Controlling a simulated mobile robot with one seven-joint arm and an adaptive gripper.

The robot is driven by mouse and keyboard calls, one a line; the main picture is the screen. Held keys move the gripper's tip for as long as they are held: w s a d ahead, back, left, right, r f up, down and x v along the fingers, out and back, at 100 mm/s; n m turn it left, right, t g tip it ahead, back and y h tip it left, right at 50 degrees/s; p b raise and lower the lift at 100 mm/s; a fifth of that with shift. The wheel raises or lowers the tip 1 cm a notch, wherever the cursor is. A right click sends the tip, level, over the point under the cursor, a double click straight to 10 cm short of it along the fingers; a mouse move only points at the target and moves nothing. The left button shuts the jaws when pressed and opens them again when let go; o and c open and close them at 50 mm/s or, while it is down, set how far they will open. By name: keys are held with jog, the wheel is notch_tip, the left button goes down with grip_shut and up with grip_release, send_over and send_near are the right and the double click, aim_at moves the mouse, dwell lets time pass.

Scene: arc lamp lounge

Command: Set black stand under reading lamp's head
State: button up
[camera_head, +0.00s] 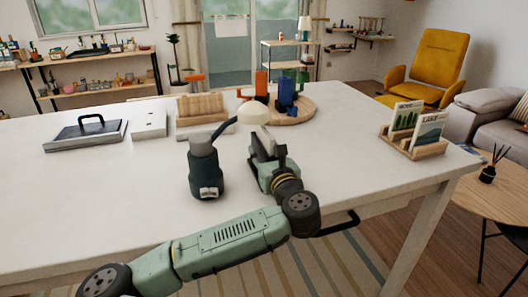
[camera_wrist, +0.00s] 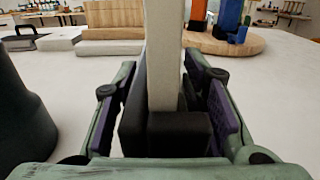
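The reading lamp has a dark base (camera_head: 206,172), a thin curved neck and a cream domed head (camera_head: 254,113) reaching out to the right. My gripper (camera_head: 266,158) is low over the white table, below and slightly right of the head. A pale upright slab (camera_wrist: 165,55) rises from the stand and shows below the lamp head in the head view (camera_head: 265,142). My fingers hide the stand's bottom, so I cannot tell whether it touches the table.
The lamp base (camera_wrist: 20,110) stands close on my gripper's left. Behind are a round wooden board (camera_head: 300,112) with orange and blue items, a wooden rack (camera_head: 200,106), a white box (camera_head: 149,125) and a handled tray (camera_head: 85,137). A card holder (camera_head: 420,150) is at right. The front tabletop is mostly clear.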

jog(key=shift+o, duration=0.6)
jog(key=shift+r, duration=0.15)
jog(key=shift+s+d, duration=0.15)
jog(key=shift+s, duration=0.1)
jog(key=b+v, duration=0.3)
jog(key=v, duration=0.8)
jog(key=shift+s+b, duration=0.2)
jog(key=shift+b, duration=0.2)
